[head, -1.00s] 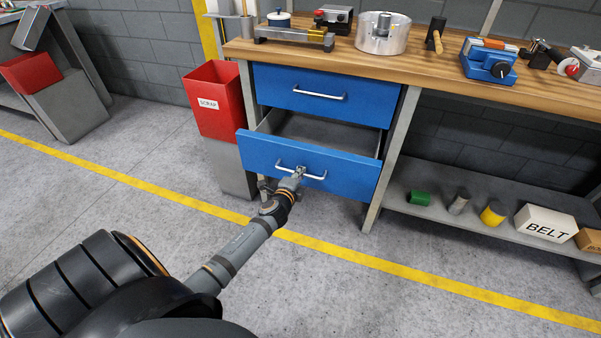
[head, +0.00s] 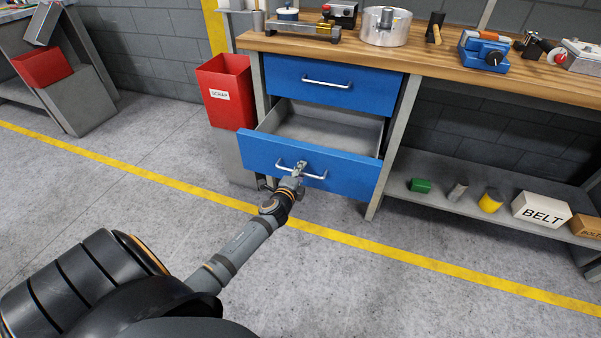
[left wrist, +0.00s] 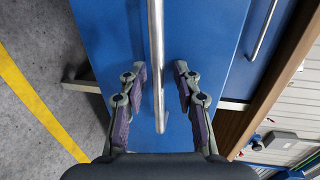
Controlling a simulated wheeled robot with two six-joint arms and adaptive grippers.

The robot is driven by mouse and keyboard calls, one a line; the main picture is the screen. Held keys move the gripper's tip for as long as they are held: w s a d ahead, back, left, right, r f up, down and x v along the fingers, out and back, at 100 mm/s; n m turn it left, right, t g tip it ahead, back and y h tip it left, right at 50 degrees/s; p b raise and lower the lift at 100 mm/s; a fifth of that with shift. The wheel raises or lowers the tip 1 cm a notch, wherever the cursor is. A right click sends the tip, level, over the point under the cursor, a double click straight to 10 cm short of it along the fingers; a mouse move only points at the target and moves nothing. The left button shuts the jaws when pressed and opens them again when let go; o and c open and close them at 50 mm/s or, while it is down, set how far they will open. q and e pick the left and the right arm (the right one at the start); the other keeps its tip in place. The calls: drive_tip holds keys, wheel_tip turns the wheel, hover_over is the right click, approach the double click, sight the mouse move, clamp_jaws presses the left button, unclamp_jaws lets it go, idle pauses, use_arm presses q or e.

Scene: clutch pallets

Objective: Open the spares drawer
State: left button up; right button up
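The lower blue drawer (head: 340,174) under the bench is pulled out, and its grey inside looks empty. The upper blue drawer (head: 375,92) is closed. No label that says spares is readable on either. My left gripper (head: 297,176) is at the silver handle (head: 318,177) of the lower drawer. In the left wrist view my left gripper (left wrist: 159,68) has its fingers apart, one on each side of the handle (left wrist: 155,40). Gaps show between the bar and both fingers. My right gripper is not in view.
A red scrap bin (head: 226,92) stands left of the drawers. The wooden bench top (head: 440,55) holds several tools. A low shelf (head: 455,205) on the right holds several parts and a BELT box (head: 541,212). The floor in front is clear.

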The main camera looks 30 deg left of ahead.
use_arm(q)
drive_tip(key=shift+s, duration=0.1)
drive_tip(key=v, duration=1.1)
drive_tip(key=shift+s, duration=0.35)
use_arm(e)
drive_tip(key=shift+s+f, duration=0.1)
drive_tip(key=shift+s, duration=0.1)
use_arm(q)
drive_tip(key=shift+d, duration=0.1)
